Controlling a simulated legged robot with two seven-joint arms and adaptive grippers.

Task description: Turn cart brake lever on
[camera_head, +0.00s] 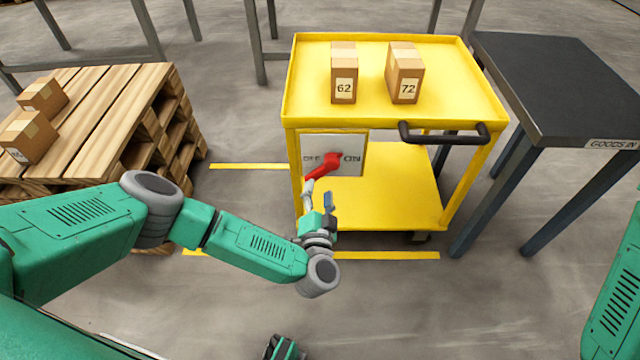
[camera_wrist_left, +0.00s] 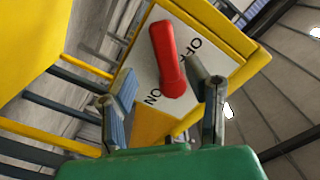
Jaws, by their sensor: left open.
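The brake lever (camera_head: 324,167) is red, mounted on a white plate (camera_head: 350,160) marked OFF at left and ON at right. Its pivot is near the plate's middle and its handle slants down left, toward the OFF side. The plate is on the near left of the yellow cart (camera_head: 390,195). My left gripper (camera_head: 318,192) is open just below the lever's handle. In the left wrist view, the open left gripper (camera_wrist_left: 162,76) has a finger on each side of the red lever (camera_wrist_left: 166,55); contact is not clear.
Boxes labelled 62 (camera_head: 343,75) and 72 (camera_head: 405,75) stand on the cart's top. A black handle (camera_head: 445,138) projects from its front. A dark table (camera_head: 565,85) stands close at right; a wooden pallet stack (camera_head: 110,100) with boxes is at left. Floor between is clear.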

